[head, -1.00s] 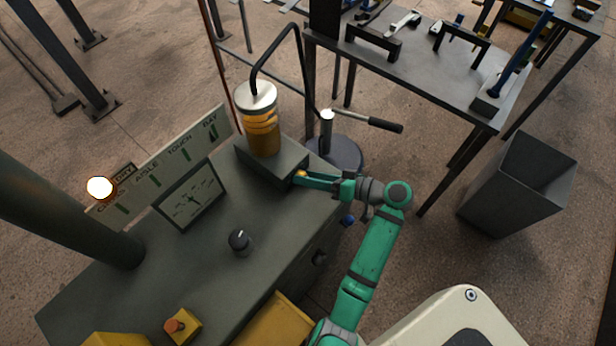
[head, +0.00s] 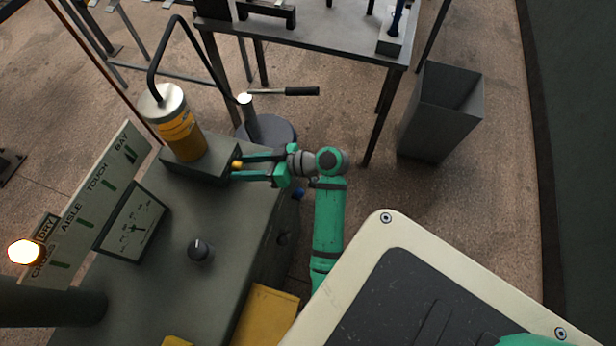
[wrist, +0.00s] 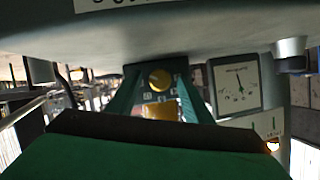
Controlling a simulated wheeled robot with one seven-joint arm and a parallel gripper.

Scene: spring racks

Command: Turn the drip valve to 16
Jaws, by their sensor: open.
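A small yellow knob (head: 238,165), which looks like the drip valve, sits on the front of the dark block (head: 200,170) under the amber lubricator cylinder (head: 182,138). My gripper (head: 240,168) is level with it, with its green fingers spread on either side of the knob. In the wrist view, which looks upside down, the yellow knob (wrist: 160,79) shows between the open fingers (wrist: 155,85). I cannot tell whether they touch it. Marks around the knob are too small to read. A white dial gauge (head: 135,225) with a dark needle also shows in the wrist view (wrist: 238,87).
A black knob (head: 200,250) stands on the bench top (head: 170,300). A lit lamp (head: 25,252) is beside the lettered sign board (head: 95,200). A side table (head: 330,40) and grey bin (head: 440,112) stand behind and right. Open floor lies between them.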

